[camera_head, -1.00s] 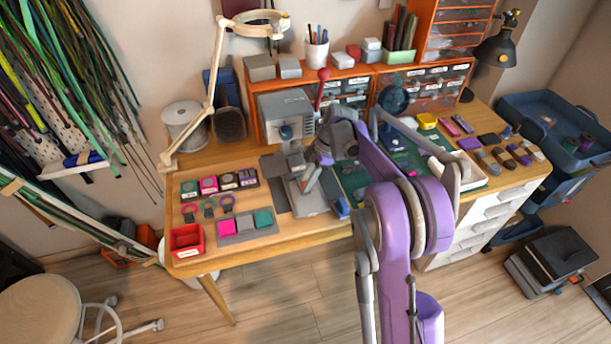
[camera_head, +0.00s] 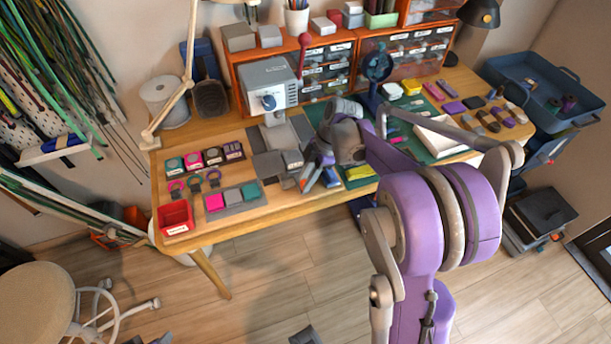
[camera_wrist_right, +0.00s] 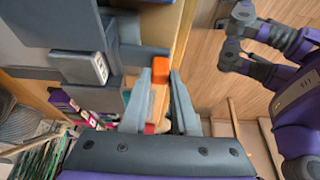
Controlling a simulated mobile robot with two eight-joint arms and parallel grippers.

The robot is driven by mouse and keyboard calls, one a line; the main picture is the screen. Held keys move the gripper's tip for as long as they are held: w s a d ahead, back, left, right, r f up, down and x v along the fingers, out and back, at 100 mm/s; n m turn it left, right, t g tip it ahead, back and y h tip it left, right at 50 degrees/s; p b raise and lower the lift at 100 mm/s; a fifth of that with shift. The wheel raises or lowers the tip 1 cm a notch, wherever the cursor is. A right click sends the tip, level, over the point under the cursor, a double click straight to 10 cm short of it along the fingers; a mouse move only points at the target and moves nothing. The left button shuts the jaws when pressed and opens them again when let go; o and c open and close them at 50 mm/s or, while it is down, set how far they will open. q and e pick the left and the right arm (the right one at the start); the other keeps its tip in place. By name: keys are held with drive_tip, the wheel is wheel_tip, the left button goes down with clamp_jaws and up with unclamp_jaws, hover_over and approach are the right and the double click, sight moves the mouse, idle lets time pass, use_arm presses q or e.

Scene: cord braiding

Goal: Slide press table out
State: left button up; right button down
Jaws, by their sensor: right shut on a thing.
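The grey press (camera_head: 268,85) stands at the back of the wooden workbench in the head view, with its grey base plates (camera_head: 270,163) in front of it. My right gripper (camera_head: 312,178) is low over the bench in front of the press, near the front edge. In the wrist view its two fingers (camera_wrist_right: 168,76) are closed around a small orange piece (camera_wrist_right: 160,70), which looks like the press table's handle. The arm partly hides the press table in the head view. Another purple arm of mine with grey end parts (camera_wrist_right: 242,38) shows at the upper right of the wrist view.
A red tray (camera_head: 175,217) and a mat with coloured blocks (camera_head: 231,199) lie left of the press. A green mat (camera_head: 440,133), a white tray (camera_head: 440,140) and several small items lie to the right. Drawer units stand behind. The floor in front is open.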

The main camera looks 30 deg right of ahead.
drive_tip(key=c, duration=0.7)
unclamp_jaws()
drive_tip(key=shift+s, duration=0.1)
drive_tip(key=shift+r, duration=0.1)
drive_tip(key=p+v, duration=0.1)
drive_tip(key=v, duration=0.9)
drive_tip(key=shift+d+r, duration=0.2)
drive_tip(key=shift+r, duration=0.05)
